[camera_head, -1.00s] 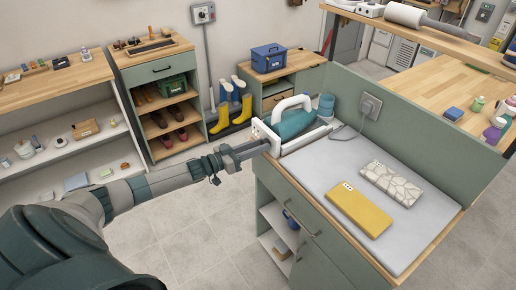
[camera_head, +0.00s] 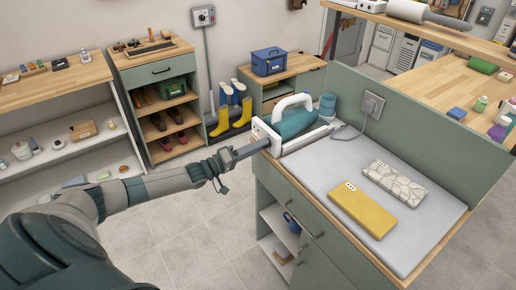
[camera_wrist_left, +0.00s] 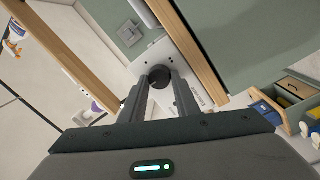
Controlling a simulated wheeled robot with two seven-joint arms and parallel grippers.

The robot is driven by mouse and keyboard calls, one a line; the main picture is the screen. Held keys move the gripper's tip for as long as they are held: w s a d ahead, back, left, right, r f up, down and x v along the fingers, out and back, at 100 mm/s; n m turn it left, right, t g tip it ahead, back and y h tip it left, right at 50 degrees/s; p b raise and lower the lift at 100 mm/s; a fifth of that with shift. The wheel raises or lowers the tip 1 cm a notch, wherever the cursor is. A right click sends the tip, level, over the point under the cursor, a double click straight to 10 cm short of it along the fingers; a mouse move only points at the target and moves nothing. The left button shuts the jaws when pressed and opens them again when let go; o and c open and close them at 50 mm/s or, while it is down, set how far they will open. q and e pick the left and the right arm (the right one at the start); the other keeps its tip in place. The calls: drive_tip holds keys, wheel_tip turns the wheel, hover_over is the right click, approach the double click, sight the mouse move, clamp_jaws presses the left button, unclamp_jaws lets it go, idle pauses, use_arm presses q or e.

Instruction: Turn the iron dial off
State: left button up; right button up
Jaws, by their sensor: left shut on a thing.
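The teal iron (camera_head: 294,124) with its white handle rests in a white stand (camera_head: 312,140) at the far left corner of the ironing counter. The stand's upright white end plate (camera_head: 262,130) faces my left arm. My left gripper (camera_head: 264,145) reaches that plate from the left. In the left wrist view, the round black dial (camera_wrist_left: 159,74) sits on the pale plate (camera_wrist_left: 148,57), between the fingertips of my left gripper (camera_wrist_left: 160,84), which is shut on it. The dial is hidden by the fingers in the head view. My right gripper is not in view.
A grey ironing pad (camera_head: 335,170) covers the counter, with a yellow folded towel (camera_head: 362,208) and a patterned one (camera_head: 395,186) on it. A cord runs from the stand to a wall socket (camera_head: 373,104). Open floor lies left of the counter.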

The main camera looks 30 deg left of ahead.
use_arm(q)
drive_tip(key=shift+n, duration=0.3)
drive_tip(key=o, duration=1)
drive_tip(key=shift+o, duration=0.2)
drive_tip(key=shift+s, duration=0.1)
drive_tip(key=b+v, duration=0.3)
drive_tip(key=v, duration=1.4)
drive_tip(key=shift+b, duration=0.35)
drive_tip(key=shift+s, duration=0.1)
